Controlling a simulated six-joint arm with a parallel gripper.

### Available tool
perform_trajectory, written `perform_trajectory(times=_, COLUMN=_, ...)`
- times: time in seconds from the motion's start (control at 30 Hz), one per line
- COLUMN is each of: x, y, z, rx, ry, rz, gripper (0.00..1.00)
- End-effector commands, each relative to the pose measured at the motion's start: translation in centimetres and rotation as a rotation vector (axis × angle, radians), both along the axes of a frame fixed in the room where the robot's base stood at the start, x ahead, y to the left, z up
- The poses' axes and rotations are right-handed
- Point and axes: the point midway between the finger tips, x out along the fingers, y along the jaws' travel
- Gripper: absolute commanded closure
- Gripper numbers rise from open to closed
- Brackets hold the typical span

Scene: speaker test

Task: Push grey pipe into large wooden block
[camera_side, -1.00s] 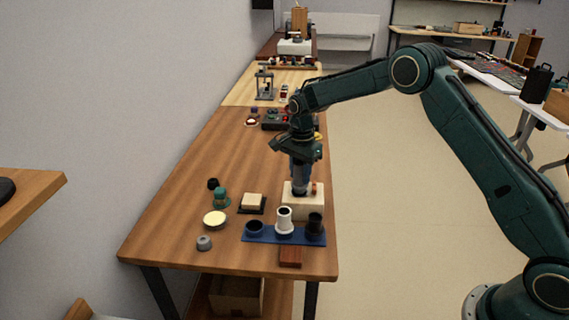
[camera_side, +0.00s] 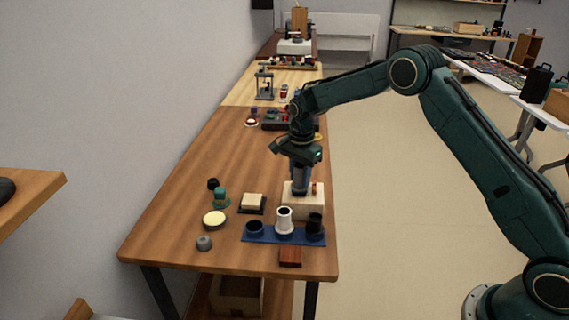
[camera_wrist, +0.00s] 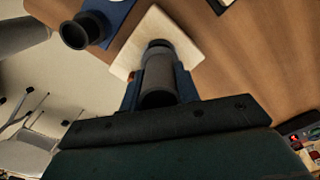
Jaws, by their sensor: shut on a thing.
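The large wooden block (camera_side: 306,206) is pale and stands near the table's right edge in the side view. It also shows as a pale slab in the wrist view (camera_wrist: 132,50). My gripper (camera_side: 300,186) points down over the block's top. It is shut on the grey pipe (camera_wrist: 158,76), with a finger on each side of it. The pipe's far end, with a dark ring, meets the block's top face in the wrist view. How deep the pipe sits in the block is hidden.
A blue tray (camera_side: 268,237) with a white cup (camera_side: 284,219) and dark cups stands just in front of the block. A small pale block on a dark base (camera_side: 252,202), a pale yellow disc (camera_side: 215,220) and a grey knob (camera_side: 204,243) lie left. The table's left middle is clear.

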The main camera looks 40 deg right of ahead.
Motion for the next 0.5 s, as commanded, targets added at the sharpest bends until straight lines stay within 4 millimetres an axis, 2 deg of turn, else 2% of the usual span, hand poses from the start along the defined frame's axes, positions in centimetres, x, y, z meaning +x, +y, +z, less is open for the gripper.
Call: perform_trajectory(times=0.5, x=-0.06, y=0.0, z=-0.91, rx=0.0, ry=0.002, rz=0.0, gripper=0.88)
